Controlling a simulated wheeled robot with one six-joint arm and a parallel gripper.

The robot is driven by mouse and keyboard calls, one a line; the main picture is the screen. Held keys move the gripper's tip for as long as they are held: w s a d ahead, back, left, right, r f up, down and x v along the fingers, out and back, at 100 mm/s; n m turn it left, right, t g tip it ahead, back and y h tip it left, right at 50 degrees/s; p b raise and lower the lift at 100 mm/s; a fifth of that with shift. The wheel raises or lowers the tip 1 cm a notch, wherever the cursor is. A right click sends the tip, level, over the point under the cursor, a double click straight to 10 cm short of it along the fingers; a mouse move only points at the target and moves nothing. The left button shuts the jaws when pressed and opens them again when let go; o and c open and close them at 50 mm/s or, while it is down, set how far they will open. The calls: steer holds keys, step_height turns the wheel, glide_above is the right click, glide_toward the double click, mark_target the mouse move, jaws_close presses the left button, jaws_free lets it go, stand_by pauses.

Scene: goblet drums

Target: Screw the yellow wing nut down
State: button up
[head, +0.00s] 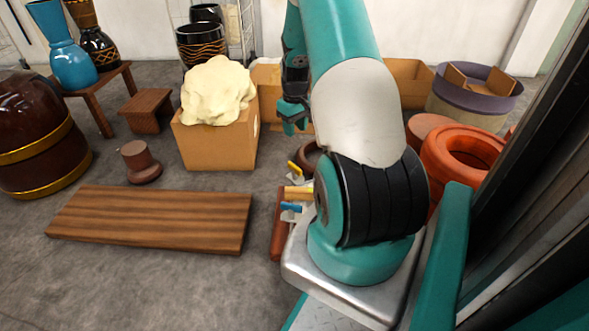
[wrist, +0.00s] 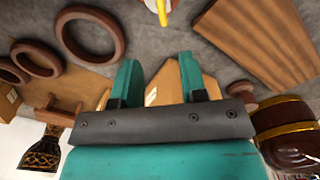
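A small yellow piece (head: 294,168) shows low beside my arm's base in the head view. A yellow bar (wrist: 161,12) on a pale round thing shows at the top edge of the wrist view. I cannot tell whether either is the yellow wing nut; no wing shape or thread is clear. My gripper (head: 291,120) hangs in front of the cardboard boxes, above and apart from the yellow piece. In the wrist view its two teal fingers (wrist: 157,78) stand apart with nothing held between them.
A wooden board (head: 150,218) lies on the floor at left, with a brown spool-like piece (head: 140,163) behind it. A cardboard box (head: 215,143) holds a cream lump (head: 216,92). Blue (head: 291,207) and pale items crowd beside my base. Orange rings (head: 463,160) stand at right.

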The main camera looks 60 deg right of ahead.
mark_target(295, 165)
step_height(295, 165, down, 16)
steer(key=b, duration=0.7)
steer(key=shift+a+r+b, duration=0.1)
steer(key=shift+r+b, duration=0.05)
steer(key=shift+b, duration=0.2)
steer(key=shift+c, duration=0.2)
jaws_close()
